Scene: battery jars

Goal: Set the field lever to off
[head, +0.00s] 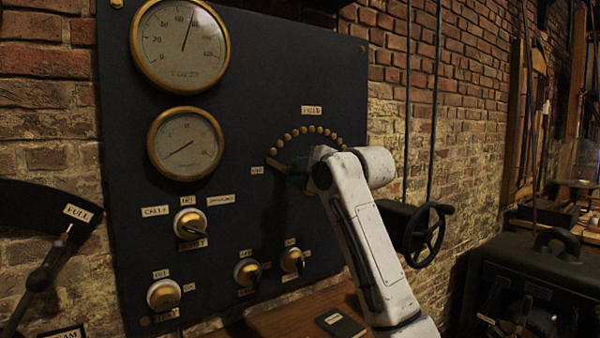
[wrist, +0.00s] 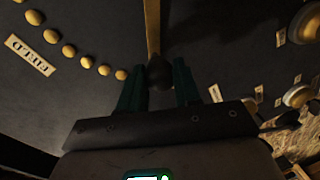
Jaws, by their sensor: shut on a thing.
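The field lever shows in the wrist view as a brass bar (wrist: 152,25) with a dark knob (wrist: 160,73) at its near end. My gripper (wrist: 158,80) has its green fingers on either side of the knob, shut on it. The knob is beside the last brass stud of the arc, close to a small label (wrist: 215,92) I cannot read. In the head view, my gripper (head: 295,173) is at the left end of the stud arc (head: 309,130), under the FIELD label (head: 312,110).
The dark panel (head: 240,110) also carries two round gauges (head: 186,143) and several brass rotary switches (head: 190,223) below and left of my gripper. A black handwheel (head: 425,234) stands right of my arm. A wooden ledge with a dark booklet (head: 340,324) is below.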

